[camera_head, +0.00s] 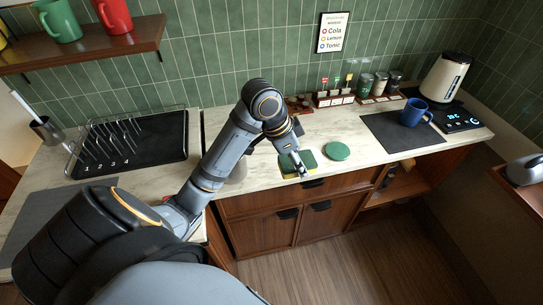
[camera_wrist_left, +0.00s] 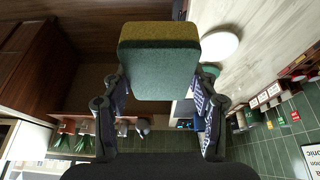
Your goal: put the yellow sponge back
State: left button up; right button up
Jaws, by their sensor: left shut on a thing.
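The yellow sponge has a green layer on one face and a yellow one on the other. In the left wrist view the sponge (camera_wrist_left: 158,68) sits between the two fingers, green face toward the camera and yellow along the top edge. In the head view the sponge (camera_head: 308,157) shows at the front of the marble counter, partly covered by my left gripper (camera_head: 297,168). My left gripper is shut on it. I cannot tell whether the sponge touches the counter. My right gripper is not in view.
A green disc (camera_head: 337,151) lies just right of the sponge. Behind stand a small labelled rack (camera_head: 333,100) and several jars. A blue mug (camera_head: 414,112) stands on a dark mat (camera_head: 385,137), near a kettle (camera_head: 444,78). A black dish rack (camera_head: 160,150) is at left.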

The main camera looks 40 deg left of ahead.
pick_arm(q)
jog(key=w+a+f+p, duration=0.2)
jog(key=w+a+f, duration=0.2)
jog(key=a, duration=0.4)
jog(key=p, duration=0.1)
send_over(275, 165)
jog(key=f, duration=0.4)
jog(key=shift+s+d+f, duration=0.1)
jog(key=shift+d+f, duration=0.05)
jog(key=shift+d, duration=0.25)
jog(key=shift+w+a+f, duration=0.2)
jog(key=shift+a+f, duration=0.25)
jog(key=shift+f, duration=0.15)
notch_tip(275, 165, down, 2)
jog(key=shift+f+p, duration=0.2)
jog(key=shift+p, duration=0.45)
jog(key=shift+f, duration=0.35)
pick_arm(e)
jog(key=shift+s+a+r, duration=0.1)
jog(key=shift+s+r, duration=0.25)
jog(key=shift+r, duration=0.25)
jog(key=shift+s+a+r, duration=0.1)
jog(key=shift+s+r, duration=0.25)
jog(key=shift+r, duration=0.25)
pick_arm(q)
jog(key=o, duration=1.5)
jog(key=shift+f, duration=0.1)
jog(key=shift+o, duration=0.2)
